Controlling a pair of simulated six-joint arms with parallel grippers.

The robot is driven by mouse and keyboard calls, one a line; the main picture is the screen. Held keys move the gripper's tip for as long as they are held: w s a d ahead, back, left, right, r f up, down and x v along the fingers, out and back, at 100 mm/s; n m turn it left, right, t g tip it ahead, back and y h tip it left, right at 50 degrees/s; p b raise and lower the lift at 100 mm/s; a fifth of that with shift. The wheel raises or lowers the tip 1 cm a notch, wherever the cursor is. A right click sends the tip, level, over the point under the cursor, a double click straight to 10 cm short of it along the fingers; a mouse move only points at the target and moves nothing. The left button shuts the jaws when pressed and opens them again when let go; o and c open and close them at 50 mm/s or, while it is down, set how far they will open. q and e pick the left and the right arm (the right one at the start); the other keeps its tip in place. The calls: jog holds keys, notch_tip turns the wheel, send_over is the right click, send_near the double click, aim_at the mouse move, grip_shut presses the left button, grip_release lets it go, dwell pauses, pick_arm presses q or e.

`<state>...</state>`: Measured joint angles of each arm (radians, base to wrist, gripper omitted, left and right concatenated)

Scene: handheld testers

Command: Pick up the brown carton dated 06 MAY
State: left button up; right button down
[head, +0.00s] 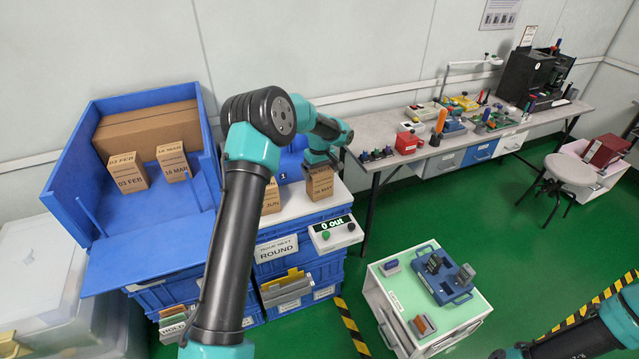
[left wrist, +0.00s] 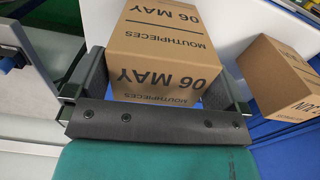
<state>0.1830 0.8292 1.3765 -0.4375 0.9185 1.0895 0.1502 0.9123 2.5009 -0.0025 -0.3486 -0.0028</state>
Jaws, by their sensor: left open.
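The brown carton dated 06 MAY (left wrist: 165,45) fills the upper middle of the left wrist view, its print upside down there. In the head view the carton (head: 321,188) stands on the white top of the blue crates, below my left gripper (head: 320,163). My left gripper (left wrist: 162,78) is open, with one finger on each side of the carton. A narrow gap shows at the right finger; I cannot tell if the left finger touches. My right arm shows at the lower right of the head view; its gripper's jaws (head: 504,354) are mostly cut off.
Another brown carton (left wrist: 280,80) stands close by; it also shows in the head view (head: 271,198), partly behind my arm. Cartons dated 03 FEB (head: 127,173) and 16 MAR (head: 172,162) stand in the blue bin (head: 150,250). A "0 out" button box (head: 336,234) sits in front.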

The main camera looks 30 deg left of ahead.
pick_arm(q)
jog(key=shift+c, duration=0.4)
jog(key=c, duration=0.9)
